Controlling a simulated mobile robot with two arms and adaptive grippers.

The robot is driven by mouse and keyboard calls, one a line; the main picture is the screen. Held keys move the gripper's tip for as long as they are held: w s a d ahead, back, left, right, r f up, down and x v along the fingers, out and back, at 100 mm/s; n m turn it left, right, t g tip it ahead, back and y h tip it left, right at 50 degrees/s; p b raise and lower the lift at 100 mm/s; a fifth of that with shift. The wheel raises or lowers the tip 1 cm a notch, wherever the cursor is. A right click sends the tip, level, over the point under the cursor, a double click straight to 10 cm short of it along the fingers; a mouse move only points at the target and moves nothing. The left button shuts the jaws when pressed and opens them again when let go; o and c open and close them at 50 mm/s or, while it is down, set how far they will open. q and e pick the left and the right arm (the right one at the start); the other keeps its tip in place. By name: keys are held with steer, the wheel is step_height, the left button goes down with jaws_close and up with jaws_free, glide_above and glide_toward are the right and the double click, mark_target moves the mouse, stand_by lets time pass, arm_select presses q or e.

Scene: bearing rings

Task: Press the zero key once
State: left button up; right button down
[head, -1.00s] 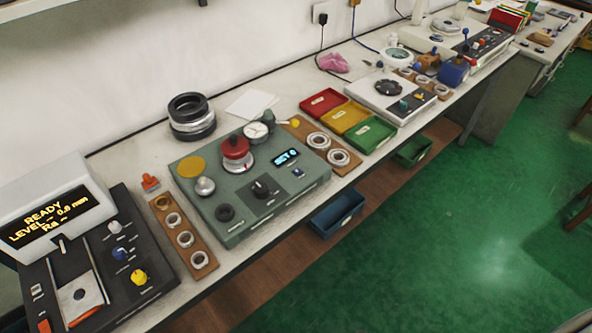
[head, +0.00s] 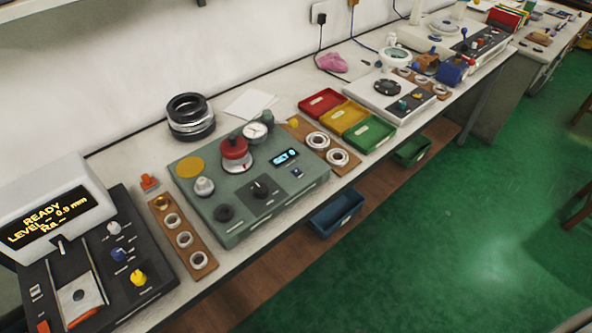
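The green instrument (head: 270,212) stands on the bench in the middle of the head view. Its small lit display (head: 285,157) seems to read "SET 0". A small dark key with a bluish mark (head: 297,173) sits below the display; its label is too small to read. A black rotary knob (head: 260,188), a pale grey knob (head: 204,186), a black round part (head: 223,213) and a red-capped part (head: 234,150) are also on this panel. Neither of my grippers is in view, and nothing touches the panel.
A black unit with a lit "READY" screen (head: 45,222) stands at left. Wooden ring holders (head: 197,263) flank the green instrument. Black rings (head: 190,116) are stacked behind it. Red (head: 322,103), yellow (head: 344,117) and green (head: 369,134) trays lie right.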

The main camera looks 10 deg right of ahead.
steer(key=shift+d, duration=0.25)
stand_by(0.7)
